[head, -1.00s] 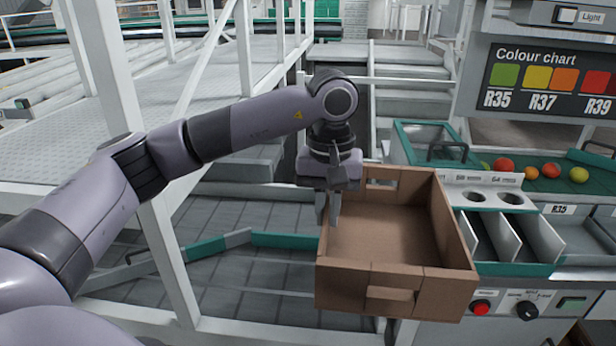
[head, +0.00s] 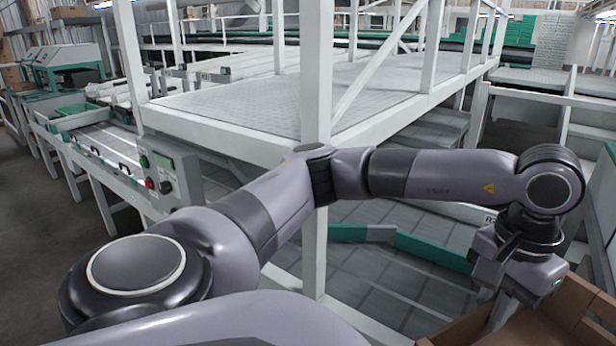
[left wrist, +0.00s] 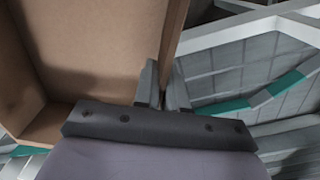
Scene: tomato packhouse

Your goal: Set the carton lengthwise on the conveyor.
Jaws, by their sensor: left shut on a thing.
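The carton (head: 565,308) is an open brown box, cut off at the lower right of the head view. In the left wrist view my left gripper (left wrist: 164,88) is shut on one carton wall, a finger on each side, with the carton's inside (left wrist: 85,45) to the left. My right gripper is not in view.
A white post (head: 316,120) and raised platform (head: 260,100) stand in front of me. A teal-framed line (head: 100,145) runs along the left, beside a control box (head: 168,175) with buttons. Floor at far left is clear.

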